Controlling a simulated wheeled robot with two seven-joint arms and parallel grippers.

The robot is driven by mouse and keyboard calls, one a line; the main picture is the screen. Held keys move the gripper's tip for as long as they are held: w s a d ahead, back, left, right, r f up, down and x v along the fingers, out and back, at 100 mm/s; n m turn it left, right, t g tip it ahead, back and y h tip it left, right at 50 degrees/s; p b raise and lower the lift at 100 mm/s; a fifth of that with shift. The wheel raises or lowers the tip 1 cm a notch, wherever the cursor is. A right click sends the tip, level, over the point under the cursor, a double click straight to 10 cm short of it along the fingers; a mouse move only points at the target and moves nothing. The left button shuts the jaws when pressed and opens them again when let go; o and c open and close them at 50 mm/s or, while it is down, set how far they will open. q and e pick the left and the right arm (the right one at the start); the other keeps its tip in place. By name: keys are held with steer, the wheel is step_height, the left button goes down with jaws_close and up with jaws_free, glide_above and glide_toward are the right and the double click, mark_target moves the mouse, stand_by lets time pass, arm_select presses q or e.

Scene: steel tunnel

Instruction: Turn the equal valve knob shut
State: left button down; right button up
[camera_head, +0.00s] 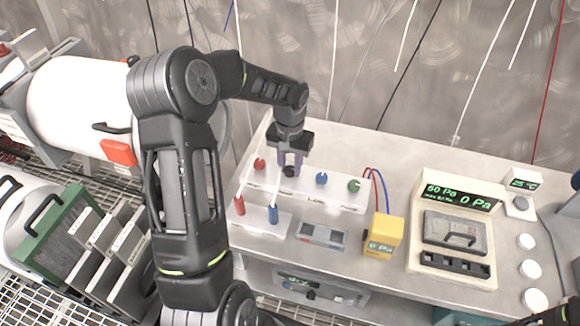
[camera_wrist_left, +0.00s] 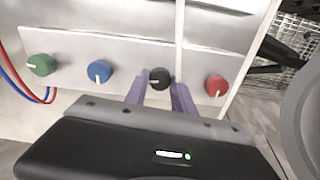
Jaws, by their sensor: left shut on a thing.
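The black knob (camera_head: 289,171) sits on a white valve panel (camera_head: 338,194), between the red knob (camera_head: 259,164) and the blue knob (camera_head: 321,178). A green knob (camera_head: 354,185) is at the panel's right end in the head view. My left gripper (camera_head: 290,162) comes down from above and is shut on the black knob. In the left wrist view the black knob (camera_wrist_left: 160,78) shows between the two purple fingers, with its white pointer mark visible. The labels under the knobs are partly hidden or too small to read surely. My right gripper is not in view.
A yellow gauge (camera_head: 383,236) with red and blue hoses is to the right. A beige pressure display unit (camera_head: 455,232) stands further right on the white bench (camera_head: 395,165).

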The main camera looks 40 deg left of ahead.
mark_target(290, 169)
arm_select(q)
steer(key=n+b, duration=0.3)
steer(key=shift+f+n, duration=0.15)
steer(key=shift+n, duration=0.25)
steer(key=n+b, duration=0.1)
steer(key=n, duration=0.2)
steer(key=shift+n, duration=0.4)
steer(key=n+b, duration=0.1)
steer(key=n, duration=0.8)
steer(key=c, duration=1.1)
jaws_free()
steer(key=shift+o, duration=0.2)
steer(key=shift+r, duration=0.2)
steer(key=shift+r, duration=3.85)
